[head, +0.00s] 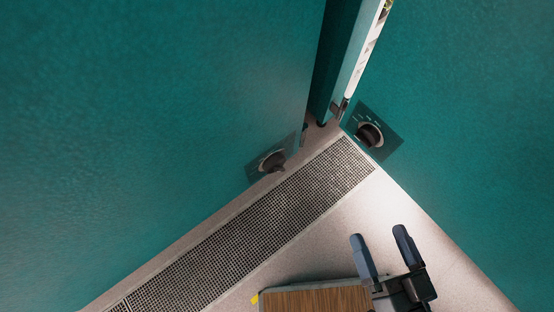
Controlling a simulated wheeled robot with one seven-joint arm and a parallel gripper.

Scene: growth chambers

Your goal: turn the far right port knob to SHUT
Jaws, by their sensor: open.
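Two dark port knobs show in the head view. The right one (369,135) sits on a dark plate (388,148) with pale marks, low on the right teal wall. The left one (271,162) sits on a similar plate at the foot of the left teal wall. The marks are too small to read, so I cannot tell either setting. My gripper (379,234) is at the lower right, over the pale floor. Its two blue-grey fingers are apart and empty. They point up the picture toward the right knob and are clear of it.
A dark floor grating (255,230) runs diagonally along the left wall (150,110). The right wall (470,110) closes off the right side. A narrow upright panel (365,50) stands in the corner. A wood-topped piece (315,300) lies at the bottom, beside my gripper. Pale floor is clear near the right knob.

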